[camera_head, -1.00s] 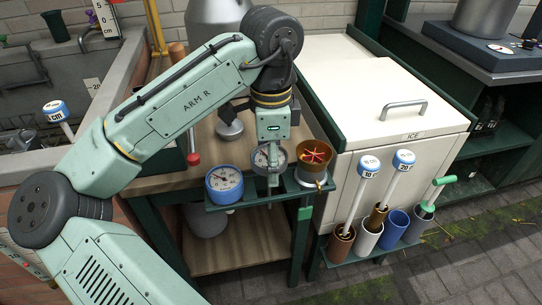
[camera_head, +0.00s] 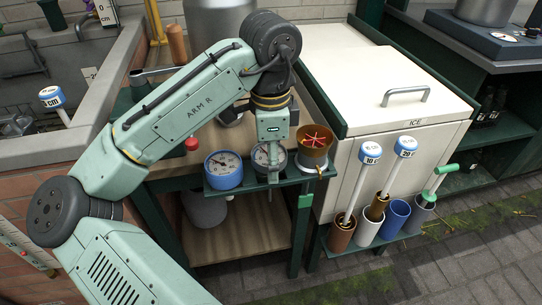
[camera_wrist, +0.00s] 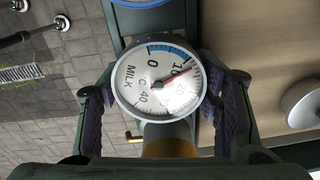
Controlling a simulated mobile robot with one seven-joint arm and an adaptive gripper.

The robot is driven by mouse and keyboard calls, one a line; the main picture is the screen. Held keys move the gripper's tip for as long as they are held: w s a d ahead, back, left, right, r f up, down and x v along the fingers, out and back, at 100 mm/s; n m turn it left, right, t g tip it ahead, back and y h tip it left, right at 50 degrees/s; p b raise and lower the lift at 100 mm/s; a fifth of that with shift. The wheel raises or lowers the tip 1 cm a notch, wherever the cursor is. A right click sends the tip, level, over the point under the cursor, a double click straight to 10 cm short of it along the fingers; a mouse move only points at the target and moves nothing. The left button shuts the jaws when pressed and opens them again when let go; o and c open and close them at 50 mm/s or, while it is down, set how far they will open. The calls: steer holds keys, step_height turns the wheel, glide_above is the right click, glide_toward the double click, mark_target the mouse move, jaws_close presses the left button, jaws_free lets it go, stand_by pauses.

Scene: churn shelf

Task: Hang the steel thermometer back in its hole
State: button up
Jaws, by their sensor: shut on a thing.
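The steel thermometer has a round white dial marked MILK and a red needle, and it fills the middle of the wrist view (camera_wrist: 160,82). In the head view its grey dial (camera_head: 261,156) is partly hidden by my gripper (camera_head: 270,170). My gripper is shut on it, with a finger on each side of the dial in the wrist view. The dial is just above the green shelf (camera_head: 257,183), between a blue dial thermometer (camera_head: 223,170) and a copper cup (camera_head: 314,143). A thin stem seems to show below the shelf edge. The hole is hidden.
The copper cup has a red spoked piece inside and stands close on the right. The white ICE chest (camera_head: 403,140) is further right, with several tubes holding tools at its front. A red knob (camera_head: 192,144) is behind the blue dial.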

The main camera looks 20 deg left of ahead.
steer(key=shift+s+d+f, duration=0.1)
steer(key=shift+s+f, duration=0.2)
steer(key=shift+f, duration=0.6)
steer(key=shift+c, duration=1.9)
steer(key=o, duration=1.5)
steer(key=shift+g, duration=0.3)
steer(key=shift+o, duration=0.5)
steer(key=shift+w+f, duration=0.1)
steer(key=shift+f, duration=0.1)
steer(key=o, duration=0.7)
steer(key=shift+w+r, duration=0.1)
steer(key=shift+r, duration=0.15)
steer(key=shift+r, duration=0.2)
